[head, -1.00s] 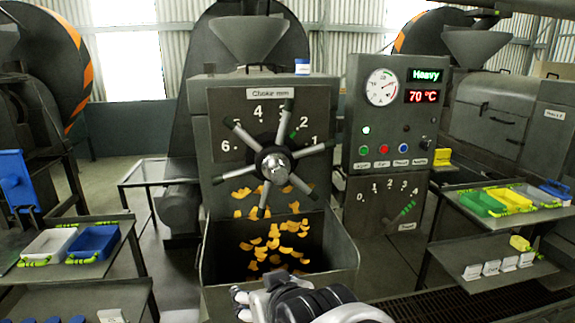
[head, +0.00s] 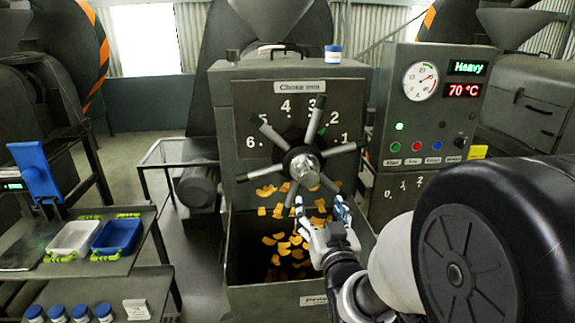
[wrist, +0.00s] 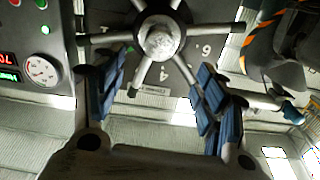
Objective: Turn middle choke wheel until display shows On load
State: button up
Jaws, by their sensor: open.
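The middle choke wheel (head: 305,165), with a silver hub and several grey spokes, is on the central machine's front panel, below the "Choke mm" label and among painted numbers. It also shows in the wrist view (wrist: 160,42), upside down. The display (head: 467,68) on the control panel to the right reads "Heavy" in green. My gripper (head: 320,212) is in front of the wheel's lower part, below the hub in the head view. In the wrist view my gripper (wrist: 160,98) has its blue-padded fingers wide apart with nothing between them; whether they touch a spoke I cannot tell.
A red readout (head: 463,90) shows 70 °C. Orange flakes lie in the open chute (head: 240,245) below the wheel. A white-and-blue jar (head: 333,54) stands on the machine's top. A shelf with white and blue trays (head: 118,236) is at left.

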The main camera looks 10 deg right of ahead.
aim_at(310, 182)
jog(key=w, duration=1.5)
jog(key=shift+c, duration=0.6)
jog(key=c, duration=1.4)
jog(key=shift+n+b, duration=0.3)
jog(key=shift+b, duration=0.25)
jog(key=n+b, duration=0.2)
jog(key=b, duration=0.1)
jog(key=shift+f, duration=0.15)
jog(key=shift+n+b, duration=1.4)
jog(key=shift+n, duration=0.2)
jog(key=shift+r, duration=0.2)
